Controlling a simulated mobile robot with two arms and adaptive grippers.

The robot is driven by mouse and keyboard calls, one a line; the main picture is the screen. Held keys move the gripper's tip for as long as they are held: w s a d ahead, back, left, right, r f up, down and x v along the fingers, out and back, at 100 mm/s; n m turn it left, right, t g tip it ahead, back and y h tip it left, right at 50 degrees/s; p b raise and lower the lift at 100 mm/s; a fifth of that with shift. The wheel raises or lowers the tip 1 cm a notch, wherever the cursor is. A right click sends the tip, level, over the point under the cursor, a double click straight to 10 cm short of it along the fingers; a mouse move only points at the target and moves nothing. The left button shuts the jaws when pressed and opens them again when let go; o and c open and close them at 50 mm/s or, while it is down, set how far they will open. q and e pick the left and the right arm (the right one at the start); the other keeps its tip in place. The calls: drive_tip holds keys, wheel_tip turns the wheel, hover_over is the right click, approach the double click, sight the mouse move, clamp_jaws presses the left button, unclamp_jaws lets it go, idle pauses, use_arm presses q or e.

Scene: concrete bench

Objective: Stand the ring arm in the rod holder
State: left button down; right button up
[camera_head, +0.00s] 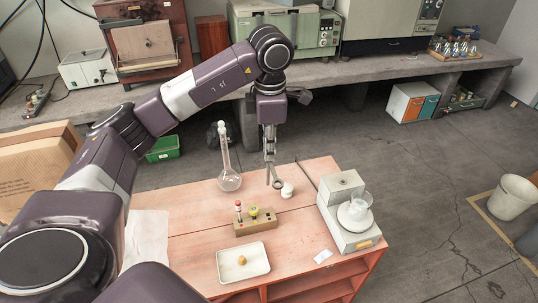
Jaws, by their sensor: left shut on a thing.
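My left gripper (270,157) points down over the back middle of the pinkish bench top. It is shut on the ring arm (277,184), whose small grey ring shows just below the fingertips; the rest of the ring arm is hard to make out against the fingers. The rod holder (262,226), a tan block, sits in front of the gripper and slightly left. A red-and-white topped piece (238,211) and a yellow-topped piece (254,213) stand on the block. My right gripper is not in view.
A round-bottomed, long-necked flask (229,181) stands left of the gripper. A small white object (287,190) is close beside the ring. A balance (345,234) with a glass vessel is at right. A white tray (258,267) with a yellowish lump lies in front.

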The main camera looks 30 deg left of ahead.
use_arm(q)
drive_tip(key=shift+r, duration=2.95)
drive_tip(key=shift+d, duration=0.1)
